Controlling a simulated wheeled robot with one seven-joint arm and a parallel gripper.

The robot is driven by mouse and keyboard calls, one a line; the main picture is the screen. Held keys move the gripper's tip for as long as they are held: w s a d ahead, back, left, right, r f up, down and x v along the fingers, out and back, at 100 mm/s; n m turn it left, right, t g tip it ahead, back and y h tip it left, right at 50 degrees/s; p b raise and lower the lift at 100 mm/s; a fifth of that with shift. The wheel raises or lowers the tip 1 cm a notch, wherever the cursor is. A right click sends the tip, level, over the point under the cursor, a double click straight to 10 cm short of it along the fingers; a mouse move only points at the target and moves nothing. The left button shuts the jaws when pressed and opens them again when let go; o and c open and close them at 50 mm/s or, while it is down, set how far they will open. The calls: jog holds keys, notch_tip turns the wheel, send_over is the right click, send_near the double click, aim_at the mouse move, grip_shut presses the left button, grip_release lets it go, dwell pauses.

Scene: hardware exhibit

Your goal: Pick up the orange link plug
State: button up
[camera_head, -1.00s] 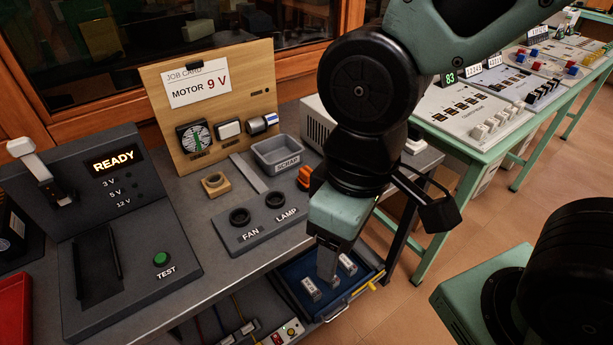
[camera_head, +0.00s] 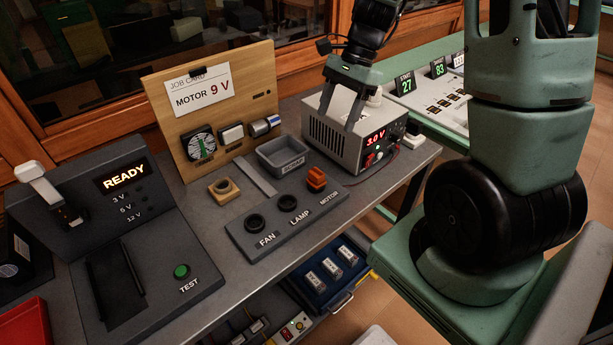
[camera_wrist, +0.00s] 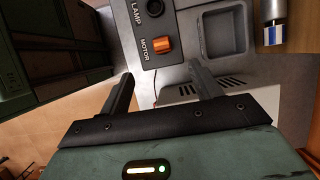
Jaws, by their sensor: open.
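The orange link plug (camera_head: 316,178) sits in the MOTOR position of the dark grey socket strip (camera_head: 262,236), at the right end. The FAN and LAMP sockets beside it look empty, with black rings. In the wrist view the orange plug (camera_wrist: 162,45) lies beyond the fingertips, beside the word MOTOR. My gripper (camera_head: 338,112) is open and empty, in front of and above the power supply, behind and right of the plug. In the wrist view its two fingers (camera_wrist: 160,82) are spread apart, with the plug between their directions but not between them.
The power supply (camera_head: 377,142) reading 3.0 V stands close by my gripper. A grey scrap tray (camera_head: 262,158) lies left of the plug. A job card board (camera_head: 215,145) stands behind. An open blue drawer (camera_head: 296,294) with several fuse-like blocks is below the bench edge.

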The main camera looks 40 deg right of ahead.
send_near(317, 172)
jog(key=x, duration=0.5)
jog(key=shift+s+a+r, duration=0.1)
jog(key=shift+a+r, duration=0.05)
jog(key=shift+a, duration=0.1)
jog(key=shift+d+x, duration=0.15)
jog(key=shift+x, duration=1.2)
jog(key=shift+d+x, duration=0.2)
jog(key=shift+x, duration=1.15)
jog(key=c, duration=1.1)
